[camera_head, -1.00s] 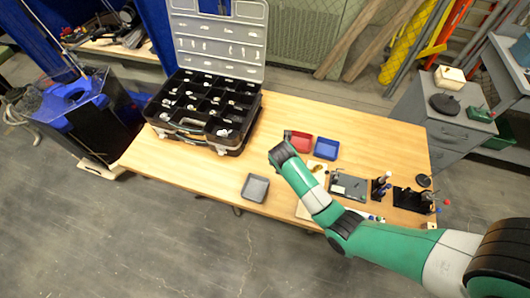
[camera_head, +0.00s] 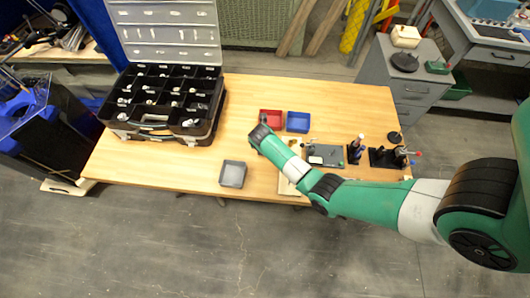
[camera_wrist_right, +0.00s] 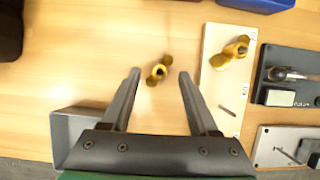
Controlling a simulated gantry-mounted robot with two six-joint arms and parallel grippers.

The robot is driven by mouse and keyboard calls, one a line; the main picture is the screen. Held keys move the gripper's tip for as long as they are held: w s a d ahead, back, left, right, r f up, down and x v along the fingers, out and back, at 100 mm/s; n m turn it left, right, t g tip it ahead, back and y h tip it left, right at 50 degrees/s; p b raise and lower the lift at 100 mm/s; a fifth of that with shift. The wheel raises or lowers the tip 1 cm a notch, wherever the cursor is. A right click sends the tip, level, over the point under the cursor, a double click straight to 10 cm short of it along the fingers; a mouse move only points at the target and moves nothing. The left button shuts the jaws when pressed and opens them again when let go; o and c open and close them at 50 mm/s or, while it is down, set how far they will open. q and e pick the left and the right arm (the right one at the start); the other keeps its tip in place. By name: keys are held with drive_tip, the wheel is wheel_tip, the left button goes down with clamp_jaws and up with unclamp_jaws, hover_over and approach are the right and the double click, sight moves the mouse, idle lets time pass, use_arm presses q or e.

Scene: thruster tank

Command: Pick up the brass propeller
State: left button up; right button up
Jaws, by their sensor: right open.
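A small brass propeller (camera_wrist_right: 158,70) lies on the wooden table in the right wrist view. My right gripper (camera_wrist_right: 160,75) is open, with its fingertips on either side of the propeller in the picture. I cannot tell how far above it the fingers are, and nothing is held. A second brass propeller (camera_wrist_right: 232,51) is on a pale board (camera_wrist_right: 222,90) to the right. In the head view my right arm's end (camera_head: 259,134) is over the table, and the loose propeller cannot be made out there. My left gripper is not in view.
A grey tray (camera_head: 232,174) stands left of my right arm. A red tray (camera_head: 271,118) and a blue tray (camera_head: 298,122) stand behind it. A black organizer case (camera_head: 160,105) is open at the left. Dark fixtures (camera_head: 385,158) stand at the right.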

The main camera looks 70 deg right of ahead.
drive_tip(key=x, duration=0.2)
drive_tip(key=shift+d+f+b, duration=0.15)
drive_tip(key=shift+f+b, duration=0.2)
drive_tip(key=shift+b, duration=0.05)
drive_tip(key=shift+c, duration=0.3)
clamp_jaws()
